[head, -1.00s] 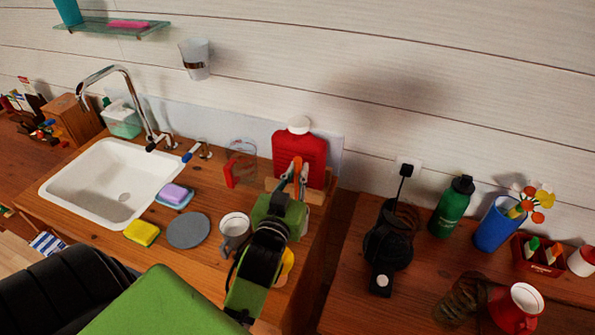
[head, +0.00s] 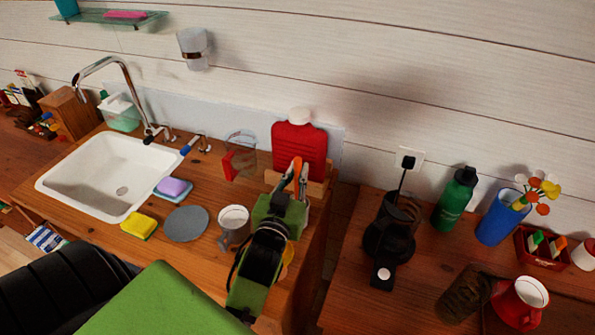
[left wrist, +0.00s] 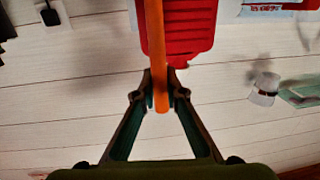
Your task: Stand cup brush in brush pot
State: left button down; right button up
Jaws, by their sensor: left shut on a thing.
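My left gripper (head: 297,183) is shut on the cup brush's orange handle (head: 297,165), over the right end of the washstand. In the left wrist view the gripper (left wrist: 160,82) has the handle (left wrist: 158,45) between both fingertips, and one handle end pokes out toward the camera. The brush's head is hidden. I cannot make out the brush pot for certain; a pale edge shows just right of my gripper, mostly covered by it. My right gripper is not in view.
A red bottle-shaped board (head: 300,145) stands close behind the gripper. A white mug (head: 233,222) and grey disc (head: 186,224) are to its left, with the sink (head: 110,180) beyond. A gap separates the washstand from the right-hand table, where a black appliance (head: 388,240) stands.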

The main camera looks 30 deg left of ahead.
pick_arm(q)
jog(key=shift+f+b, duration=0.65)
jog(key=shift+f, duration=0.5)
jog(key=c, duration=2)
grip_release()
